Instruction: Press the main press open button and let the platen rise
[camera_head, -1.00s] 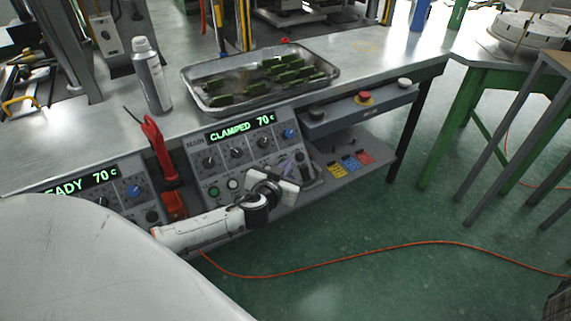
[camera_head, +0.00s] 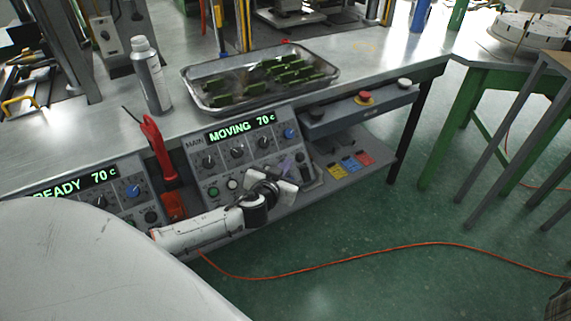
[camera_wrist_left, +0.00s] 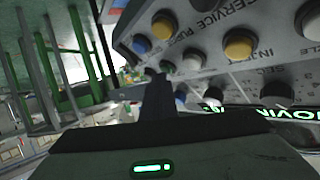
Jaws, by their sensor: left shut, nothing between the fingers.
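The main control panel (camera_head: 203,168) is mounted on the bench front. Its display (camera_head: 240,128) reads MOVING 70 c. A green button (camera_head: 213,191) and a white button (camera_head: 232,183) show at its lower left. My left gripper (camera_head: 289,169) is at the panel's lower right, shut and empty; its body hides the buttons there. In the left wrist view, the shut fingers (camera_wrist_left: 157,97) point at the button rows, with their tips close to the panel; I cannot tell whether they touch a button. The press (camera_head: 290,12) is cut off at the top, so the platen is unclear. My right gripper is not in view.
A second panel (camera_head: 118,198) reads READY. A red stop button (camera_head: 364,97) is at right.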

